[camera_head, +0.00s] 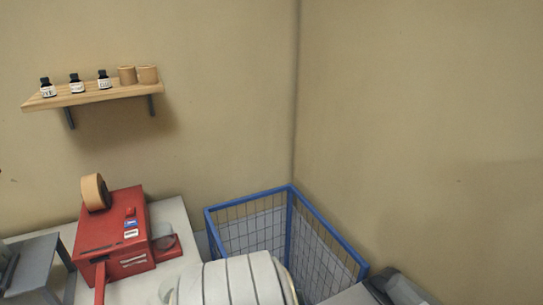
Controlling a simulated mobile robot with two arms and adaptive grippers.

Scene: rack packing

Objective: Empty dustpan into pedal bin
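I cannot make out a dustpan or a pedal bin in the head view. Neither of my grippers is in view. A grey and black object (402,290) is cut off by the bottom edge at the right, and I cannot tell what it is.
A blue-framed wire mesh cage (290,222) stands in the corner. A white rounded object with dark seams (232,283) partly hides it. A red machine with a tape roll (112,243) sits on a pale table (178,217) at left. A wall shelf (92,96) holds bottles and brown rolls.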

